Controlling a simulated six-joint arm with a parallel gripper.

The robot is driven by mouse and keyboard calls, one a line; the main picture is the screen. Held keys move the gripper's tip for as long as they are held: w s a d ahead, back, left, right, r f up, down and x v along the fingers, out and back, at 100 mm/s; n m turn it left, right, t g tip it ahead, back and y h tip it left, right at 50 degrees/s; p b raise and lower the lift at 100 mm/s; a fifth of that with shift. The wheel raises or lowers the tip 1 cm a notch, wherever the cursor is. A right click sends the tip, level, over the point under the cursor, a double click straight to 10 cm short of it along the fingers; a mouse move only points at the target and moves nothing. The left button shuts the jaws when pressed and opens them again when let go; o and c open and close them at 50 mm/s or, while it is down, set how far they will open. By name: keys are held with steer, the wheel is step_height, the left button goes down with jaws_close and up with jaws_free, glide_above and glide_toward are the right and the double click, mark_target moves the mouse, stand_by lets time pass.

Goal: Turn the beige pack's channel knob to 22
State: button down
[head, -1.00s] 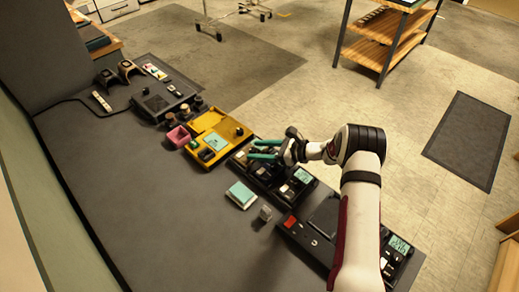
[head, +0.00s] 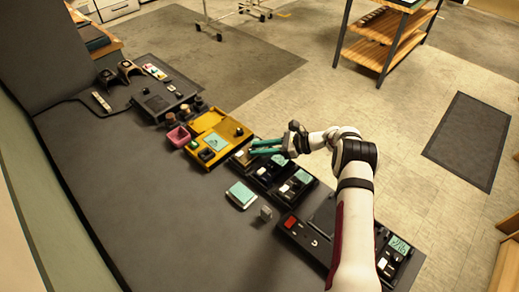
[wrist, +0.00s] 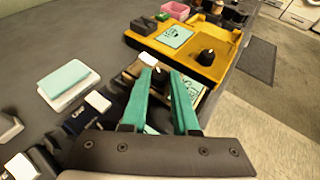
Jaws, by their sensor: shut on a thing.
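The beige pack (head: 241,159) is at the far end of a dark row of packs in the head view, beside the yellow case. In the wrist view its beige body (wrist: 134,70) shows left of my fingers. My gripper (head: 253,148) has its green fingers over this pack. In the wrist view the gripper (wrist: 161,73) is shut on a black channel knob (wrist: 160,77), with one finger on each side. A pale green display (wrist: 191,88) shows partly behind the right finger; its number cannot be read. The knob's pointer is hidden.
The yellow case (head: 214,137) with its own black knob (wrist: 206,57) lies just beyond. Darker packs (head: 294,185) stand nearer in the row.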

mark_target(253, 149)
steer(key=shift+w+f+n+g, duration=0.1)
steer(key=shift+w+n+g, duration=0.1)
steer(key=shift+n+g, duration=0.8)
steer(key=shift+g, duration=0.4)
steer(key=shift+d, duration=0.1)
steer(key=c, duration=0.7)
jaws_free()
steer(key=shift+o, duration=0.2)
steer(key=v, duration=0.3)
steer(key=shift+d+r, duration=0.1)
steer(key=shift+r, duration=0.1)
step_height(253, 149, up, 7)
